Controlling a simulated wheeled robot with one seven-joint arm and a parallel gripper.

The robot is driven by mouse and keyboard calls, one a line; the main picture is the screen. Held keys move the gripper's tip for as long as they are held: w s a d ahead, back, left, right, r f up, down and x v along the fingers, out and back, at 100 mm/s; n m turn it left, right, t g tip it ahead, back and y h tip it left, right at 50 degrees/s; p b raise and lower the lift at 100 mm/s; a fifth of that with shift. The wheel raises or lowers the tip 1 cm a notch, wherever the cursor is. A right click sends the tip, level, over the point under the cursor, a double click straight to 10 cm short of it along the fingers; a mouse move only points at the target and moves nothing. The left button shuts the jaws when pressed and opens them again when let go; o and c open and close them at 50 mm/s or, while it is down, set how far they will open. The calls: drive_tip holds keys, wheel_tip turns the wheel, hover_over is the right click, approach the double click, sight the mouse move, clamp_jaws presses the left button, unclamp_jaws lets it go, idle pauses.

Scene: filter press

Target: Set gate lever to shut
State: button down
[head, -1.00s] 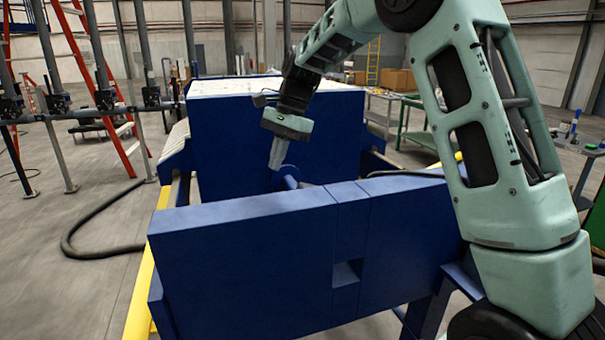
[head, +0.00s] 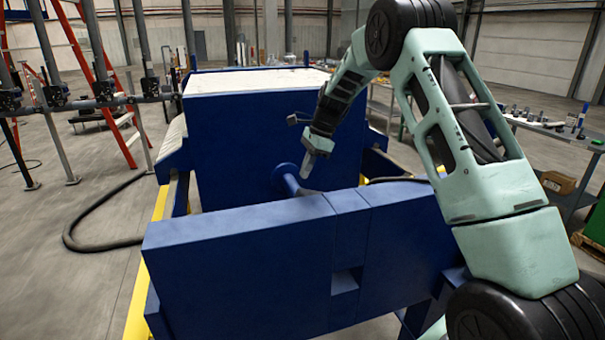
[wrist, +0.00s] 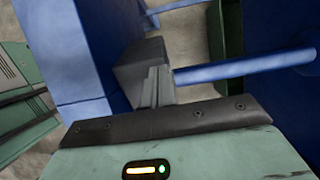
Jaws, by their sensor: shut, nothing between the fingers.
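My gripper (head: 308,168) is shut and empty. In the head view it points down between the tall blue press block and the low blue front beam, just right of a blue rod (head: 293,184) with a round flange. In the wrist view the grey fingers (wrist: 158,85) stand close to a blue rod (wrist: 245,67); I cannot tell whether they touch it. I cannot make out a gate lever for certain in either view.
The blue front beam (head: 235,265) stands between my base and the tall press block (head: 235,140). Yellow rails run along the press. At left are upright pipes with black fittings (head: 104,90), a red ladder and a floor hose (head: 75,225). A bench (head: 550,130) stands at right.

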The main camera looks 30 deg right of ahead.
sight(299, 188)
drive_tip(key=shift+p+x, duration=0.5)
drive_tip(key=shift+x, duration=1.15)
